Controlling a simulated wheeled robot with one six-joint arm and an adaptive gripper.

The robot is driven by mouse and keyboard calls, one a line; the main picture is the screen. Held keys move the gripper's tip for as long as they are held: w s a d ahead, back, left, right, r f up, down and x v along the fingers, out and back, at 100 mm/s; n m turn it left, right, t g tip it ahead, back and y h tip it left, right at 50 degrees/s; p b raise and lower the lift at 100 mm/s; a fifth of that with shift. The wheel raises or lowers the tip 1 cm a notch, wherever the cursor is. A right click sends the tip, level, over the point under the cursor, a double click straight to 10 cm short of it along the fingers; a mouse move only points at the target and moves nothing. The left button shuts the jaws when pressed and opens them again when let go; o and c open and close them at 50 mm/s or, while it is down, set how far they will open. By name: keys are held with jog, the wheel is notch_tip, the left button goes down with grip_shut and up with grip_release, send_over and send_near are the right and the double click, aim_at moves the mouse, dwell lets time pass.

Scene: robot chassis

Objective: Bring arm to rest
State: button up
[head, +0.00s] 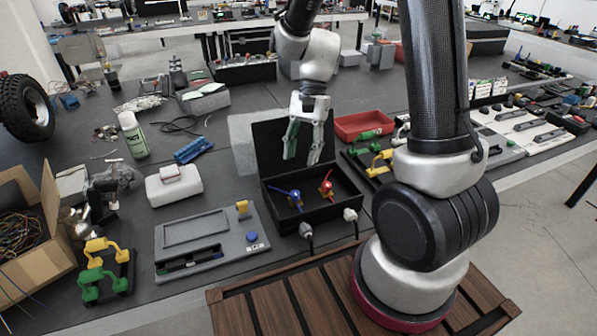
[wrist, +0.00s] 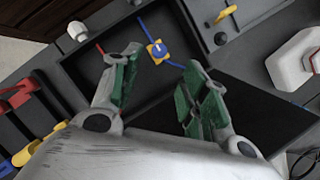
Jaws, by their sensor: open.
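My gripper (head: 304,140) hangs from my arm above the open black box (head: 335,209), pointing down. Its green-padded fingers are apart with nothing between them. In the wrist view my gripper (wrist: 152,88) also shows spread open over the box (wrist: 100,66). Inside the box are a blue-handled part (head: 293,197) at left and a red-handled part (head: 326,188) at right. The wrist view shows a blue knob on a yellow base (wrist: 157,50) and a red bar, partly hidden by a finger. The box lid (head: 268,135) stands up at the back, behind my gripper.
A grey panel with a blue button (head: 252,237) lies left of the box. A red tray (head: 362,124) and yellow and green handles (head: 382,160) are to its right. A white case (head: 173,187), a spray bottle (head: 132,138) and a cardboard box (head: 30,205) stand further left.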

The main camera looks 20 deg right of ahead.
jog(key=shift+v, duration=1.05)
jog(key=s+d+r+n+t+h, duration=0.3)
jog(key=s+d+r+n+t, duration=0.4)
jog(key=s+r, duration=0.8)
jog(key=d+r+n, duration=0.1)
jog(key=d+n, duration=0.1)
jog(key=d, duration=0.2)
dwell(1.6)
